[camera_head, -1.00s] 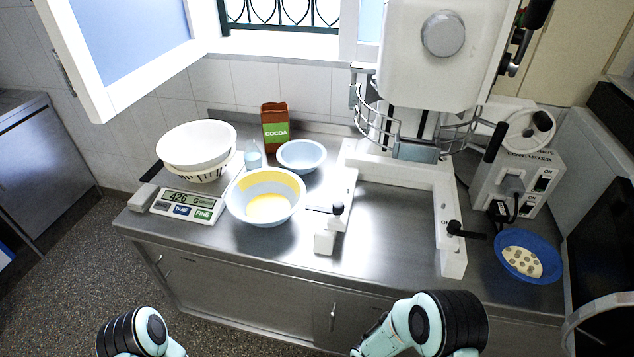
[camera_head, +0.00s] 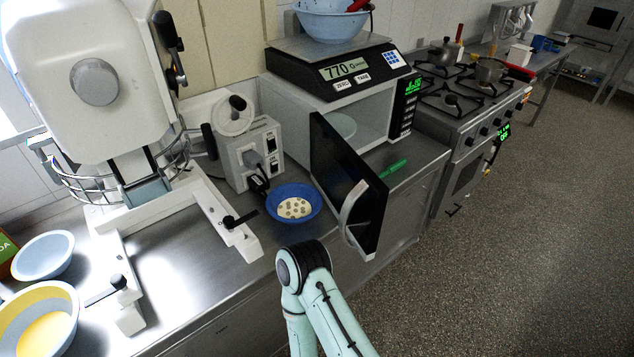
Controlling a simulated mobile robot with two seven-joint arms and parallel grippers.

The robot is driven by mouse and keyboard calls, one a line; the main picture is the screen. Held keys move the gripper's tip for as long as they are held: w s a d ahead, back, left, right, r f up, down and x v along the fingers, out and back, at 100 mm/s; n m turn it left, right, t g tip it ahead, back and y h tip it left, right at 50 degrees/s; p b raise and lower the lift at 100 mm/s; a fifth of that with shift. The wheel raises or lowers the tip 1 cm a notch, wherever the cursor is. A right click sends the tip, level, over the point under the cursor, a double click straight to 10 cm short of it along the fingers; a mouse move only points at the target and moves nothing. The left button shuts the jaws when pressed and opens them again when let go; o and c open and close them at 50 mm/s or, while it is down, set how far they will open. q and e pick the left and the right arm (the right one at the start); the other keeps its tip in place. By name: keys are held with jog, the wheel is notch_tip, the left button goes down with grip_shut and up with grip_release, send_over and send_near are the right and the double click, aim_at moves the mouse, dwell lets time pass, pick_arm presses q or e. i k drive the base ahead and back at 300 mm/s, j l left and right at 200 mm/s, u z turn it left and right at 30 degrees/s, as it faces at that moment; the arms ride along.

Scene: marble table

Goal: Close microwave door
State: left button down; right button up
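The microwave (camera_head: 370,122) stands on the steel counter with its door open. The black door (camera_head: 345,172) swings out toward me from the left side of the opening, and its curved light handle (camera_head: 354,218) is at the door's free edge. Inside the lit cavity a round plate (camera_head: 338,126) is partly visible. One of my arms, teal with a black joint, rises at the bottom centre, left of and below the door, apparently apart from it. Neither gripper's fingers show in the head view.
A blue bowl with pale, spotted contents (camera_head: 293,203) sits on the counter just left of the door. A scale (camera_head: 336,68) with a blue bowl (camera_head: 331,24) is on the microwave. A large white mixer (camera_head: 85,80) is left; a gas stove (camera_head: 462,100) is right. Floor at right is clear.

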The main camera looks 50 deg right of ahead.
aim_at(355, 194)
jog(key=z, duration=1.95)
